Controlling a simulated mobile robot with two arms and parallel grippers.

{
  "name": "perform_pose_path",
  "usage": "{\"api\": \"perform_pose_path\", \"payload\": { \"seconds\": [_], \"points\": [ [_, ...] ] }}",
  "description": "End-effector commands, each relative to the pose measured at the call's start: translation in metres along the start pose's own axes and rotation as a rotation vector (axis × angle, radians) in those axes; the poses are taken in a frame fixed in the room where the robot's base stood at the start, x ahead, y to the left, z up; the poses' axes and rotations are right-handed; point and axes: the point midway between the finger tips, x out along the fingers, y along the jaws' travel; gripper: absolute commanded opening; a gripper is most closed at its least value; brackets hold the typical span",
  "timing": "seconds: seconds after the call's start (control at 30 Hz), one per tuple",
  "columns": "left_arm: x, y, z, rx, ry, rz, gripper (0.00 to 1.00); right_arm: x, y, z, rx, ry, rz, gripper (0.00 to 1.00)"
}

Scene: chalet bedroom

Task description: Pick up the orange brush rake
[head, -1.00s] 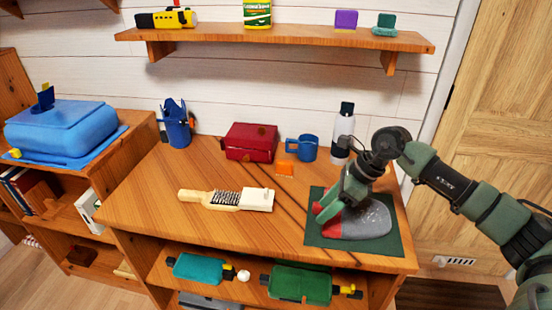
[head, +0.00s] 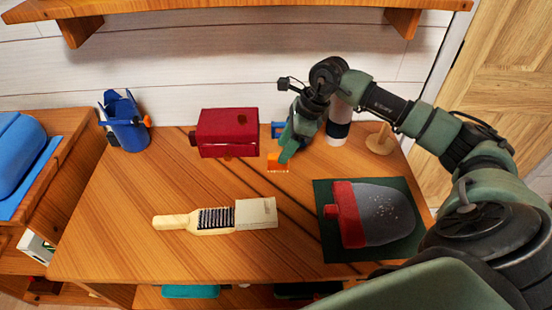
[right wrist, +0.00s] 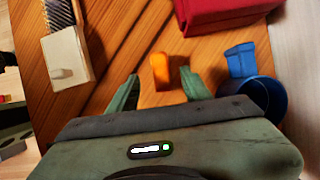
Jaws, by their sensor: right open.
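A small orange piece (head: 277,164), the orange thing I take for the brush rake, lies on the wooden desk in front of the red box. In the right wrist view the orange piece (right wrist: 160,71) shows between the two spread green fingertips of the right gripper (right wrist: 158,80), with gaps at both sides. The right gripper is open and empty. My left gripper is not in view.
A red box (head: 227,135) stands behind left. A blue mug (right wrist: 262,92) is close beside the right gripper. A cream brush (head: 215,219) lies in front; a grey and red item (head: 375,215) lies on a dark green mat (head: 330,247). A white bottle (head: 340,125) stands behind.

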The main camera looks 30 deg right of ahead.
Motion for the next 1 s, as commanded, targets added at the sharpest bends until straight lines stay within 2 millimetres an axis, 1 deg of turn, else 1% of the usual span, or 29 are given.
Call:
{"api": "perform_pose_path", "payload": {
  "seconds": [0.03,0.17,0.2,0.3,0.43,0.57,0.6,0.67,0.7,0.77,0.8,1.0],
  "points": [
    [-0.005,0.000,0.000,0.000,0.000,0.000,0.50,0.005,0.001,0.001,0.002,-0.001,0.004,0.49],
    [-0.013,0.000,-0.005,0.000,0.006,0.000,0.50,0.025,0.001,0.000,0.002,0.000,0.005,0.49],
    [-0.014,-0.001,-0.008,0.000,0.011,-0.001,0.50,0.032,0.001,0.000,0.001,-0.001,0.004,0.49],
    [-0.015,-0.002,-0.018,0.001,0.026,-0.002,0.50,0.043,0.000,-0.001,0.001,-0.001,0.002,0.49],
    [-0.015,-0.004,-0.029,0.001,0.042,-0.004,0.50,0.049,0.000,-0.001,0.001,0.000,0.001,0.49],
    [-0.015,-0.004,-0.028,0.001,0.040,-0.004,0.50,0.049,0.000,-0.002,0.000,0.000,0.001,0.49],
    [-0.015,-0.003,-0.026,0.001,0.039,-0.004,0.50,0.049,0.000,-0.002,0.000,0.000,0.001,0.46],
    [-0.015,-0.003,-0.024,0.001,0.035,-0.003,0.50,0.049,0.000,-0.002,0.000,-0.001,0.001,0.30],
    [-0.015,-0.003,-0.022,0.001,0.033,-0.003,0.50,0.049,0.000,-0.001,0.000,-0.001,0.001,0.18],
    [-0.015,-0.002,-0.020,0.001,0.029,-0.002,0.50,0.048,0.000,-0.001,0.000,-0.001,0.001,0.02],
    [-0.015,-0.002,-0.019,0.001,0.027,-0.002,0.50,0.048,0.000,-0.001,0.000,-0.001,0.001,0.00],
    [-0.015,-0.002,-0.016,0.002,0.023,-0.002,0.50,0.048,0.000,-0.001,0.000,-0.001,0.000,0.00]
  ]
}}
